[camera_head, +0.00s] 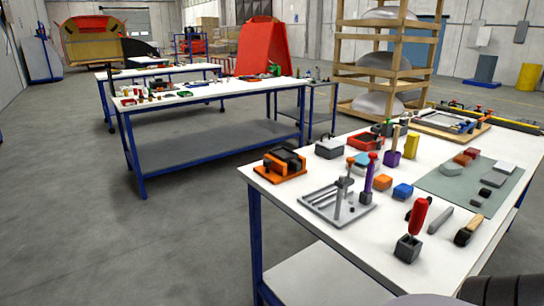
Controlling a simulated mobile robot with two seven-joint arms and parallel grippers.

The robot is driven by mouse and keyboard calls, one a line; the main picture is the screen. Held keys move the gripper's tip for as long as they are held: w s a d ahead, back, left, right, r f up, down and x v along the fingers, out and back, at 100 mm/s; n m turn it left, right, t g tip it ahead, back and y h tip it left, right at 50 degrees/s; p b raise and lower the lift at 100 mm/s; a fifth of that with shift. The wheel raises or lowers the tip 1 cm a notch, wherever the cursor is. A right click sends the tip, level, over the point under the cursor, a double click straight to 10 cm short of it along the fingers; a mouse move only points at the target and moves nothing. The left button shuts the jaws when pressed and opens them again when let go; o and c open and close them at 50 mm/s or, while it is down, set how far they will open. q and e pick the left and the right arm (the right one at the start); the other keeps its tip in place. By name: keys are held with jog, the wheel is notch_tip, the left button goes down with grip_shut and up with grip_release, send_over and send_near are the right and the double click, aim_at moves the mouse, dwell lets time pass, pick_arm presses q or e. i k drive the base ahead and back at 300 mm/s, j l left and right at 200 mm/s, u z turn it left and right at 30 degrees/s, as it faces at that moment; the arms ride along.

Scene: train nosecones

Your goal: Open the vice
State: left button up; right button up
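An orange and black block-like device (280,165), which looks like a small bench vice, stands at the left corner of the near white worktable (330,242). Its black upper part sits between orange sides. I cannot tell whether its jaws are apart or closed. Beside it, to the right, a grey slotted plate (322,202) carries an upright metal post with a clamp arm. Neither of my grippers can be made out in the head view. Pale and dark shapes cut by the bottom edge at right may be parts of me.
Around the vice-like device are a grey box (329,148), a purple-handled tool (369,174), a blue block (402,191) and a red-handled tool in a dark block (408,247). A second worktable (225,92) stands behind at left. Open floor (150,240) lies to the left.

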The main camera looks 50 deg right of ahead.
aim_at(266, 163)
jog(key=i+z, duration=0.2)
jog(key=z, duration=0.2)
jog(key=i+z, duration=0.25)
jog(key=z, duration=0.15)
jog(key=i+j+z, duration=0.15)
jog(key=z, duration=0.25)
jog(key=i+j+z, duration=0.2)
jog(key=z, duration=0.2)
jog(key=i+j+z, duration=0.15)
jog(key=z, duration=0.25)
jog(key=j, duration=0.1)
